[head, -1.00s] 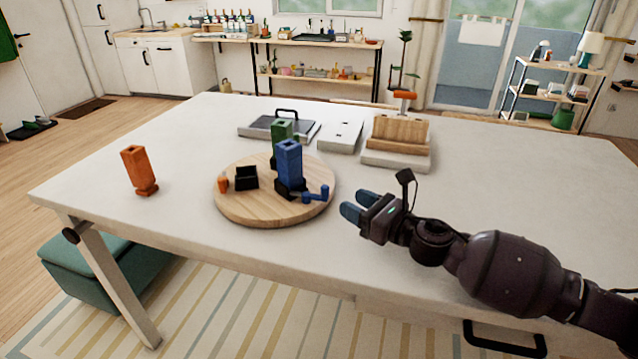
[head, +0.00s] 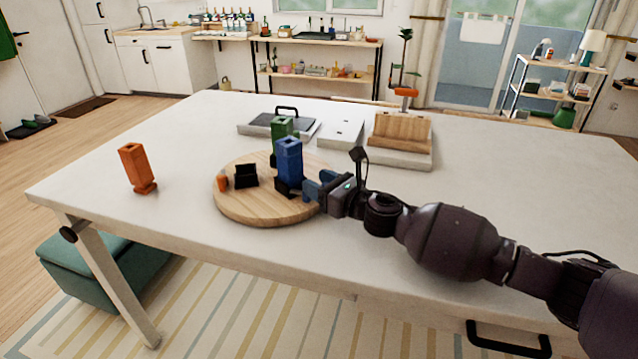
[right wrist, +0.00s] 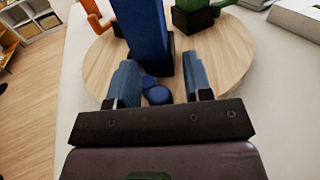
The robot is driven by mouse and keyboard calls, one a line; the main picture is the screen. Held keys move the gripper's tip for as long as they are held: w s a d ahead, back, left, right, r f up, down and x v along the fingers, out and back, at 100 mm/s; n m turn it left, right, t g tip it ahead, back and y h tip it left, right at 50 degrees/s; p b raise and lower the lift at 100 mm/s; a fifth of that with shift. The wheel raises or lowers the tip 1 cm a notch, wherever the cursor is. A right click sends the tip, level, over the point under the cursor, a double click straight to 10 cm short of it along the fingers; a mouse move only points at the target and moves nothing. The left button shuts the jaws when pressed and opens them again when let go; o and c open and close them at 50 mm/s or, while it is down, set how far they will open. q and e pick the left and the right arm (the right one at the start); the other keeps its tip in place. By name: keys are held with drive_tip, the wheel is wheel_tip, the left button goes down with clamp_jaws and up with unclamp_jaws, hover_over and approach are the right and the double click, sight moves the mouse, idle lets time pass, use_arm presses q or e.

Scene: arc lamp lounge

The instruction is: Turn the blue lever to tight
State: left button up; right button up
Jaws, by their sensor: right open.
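The blue block (head: 289,162) stands upright in a black base on the round wooden board (head: 250,212). It also shows in the right wrist view (right wrist: 140,28). The blue lever (right wrist: 157,94) lies low in front of the block and shows between my fingers in the right wrist view. In the head view my gripper hides it. My right gripper (head: 314,186) is open, with one blue finger on each side of the lever; I cannot tell whether they touch it. No tight mark can be made out. My left gripper is not in view.
A green block (head: 283,129) stands behind the blue one. A black holder (head: 246,176) and a small orange piece (head: 222,181) are on the board's left. An orange block (head: 137,168) stands on the table (head: 450,205) at left. A wooden stand (head: 402,133) is behind.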

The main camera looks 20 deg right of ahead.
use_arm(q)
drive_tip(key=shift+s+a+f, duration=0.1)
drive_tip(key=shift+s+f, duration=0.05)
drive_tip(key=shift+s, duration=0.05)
